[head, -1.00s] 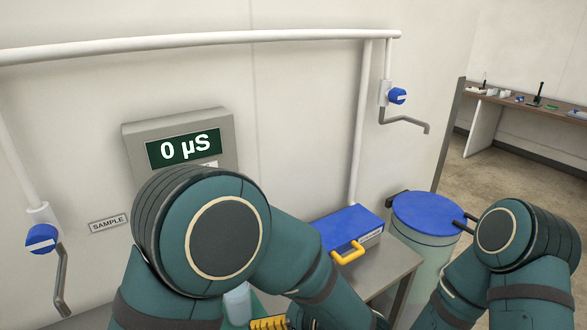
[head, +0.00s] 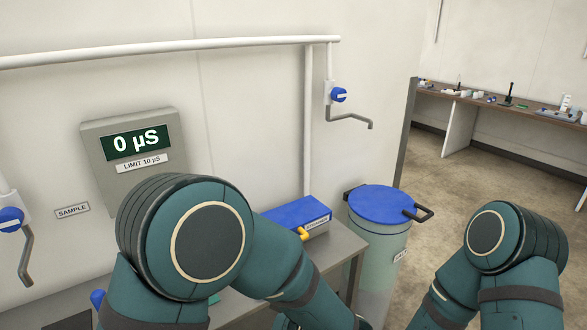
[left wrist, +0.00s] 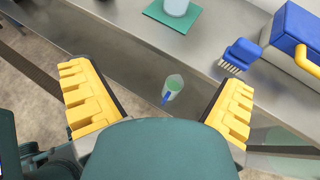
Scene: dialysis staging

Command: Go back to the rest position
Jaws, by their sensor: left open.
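In the head view only my arm links show, and neither gripper can be seen. A grey meter (head: 134,150) on the wall reads 0 µS, with a LIMIT 10 µS label under the display. A blue box (head: 290,213) with a yellow handle stands on the bench; it also shows in the left wrist view (left wrist: 295,30).
A blue-lidded drum (head: 378,225) stands right of the bench. Blue-handled taps (head: 339,95) (head: 11,219) hang on the wall. A green mat (left wrist: 172,14) bears a pale container (left wrist: 177,5); a blue brush (left wrist: 240,54) lies near the box. Open floor (head: 440,180) lies to the right.

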